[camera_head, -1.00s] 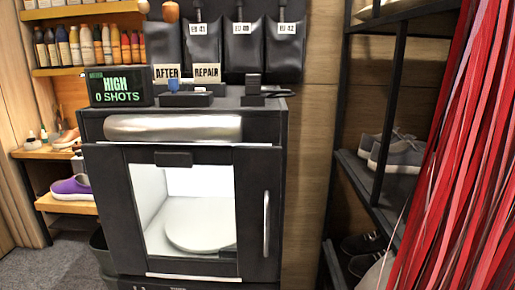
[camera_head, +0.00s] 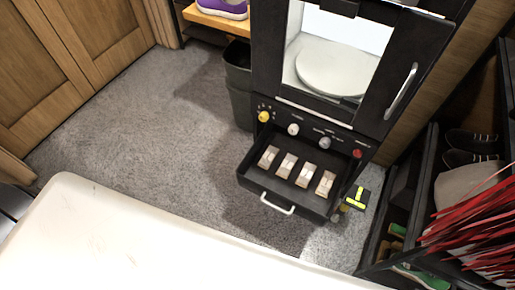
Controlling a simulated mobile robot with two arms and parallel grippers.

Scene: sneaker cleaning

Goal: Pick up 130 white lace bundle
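An open black drawer (camera_head: 262,194) sticks out below the machine cabinet, with a light bar handle on its front. Inside lie several small pale bundles side by side: one at the left (camera_head: 268,157), two in the middle (camera_head: 287,166) (camera_head: 306,175) and one at the right (camera_head: 325,183). They are whitish with brownish bands. Any numbers on them are too small to read, so I cannot tell which is the 130 white lace bundle. Neither of my grippers shows in this view.
Above the drawer are several coloured knobs and a lit chamber with a round white plate (camera_head: 335,70). A dark bin (camera_head: 238,85) stands at left. A black-and-yellow object (camera_head: 356,198) is beside the drawer. A shoe rack and red strands (camera_head: 470,225) are at right. Grey carpet (camera_head: 150,130) is clear.

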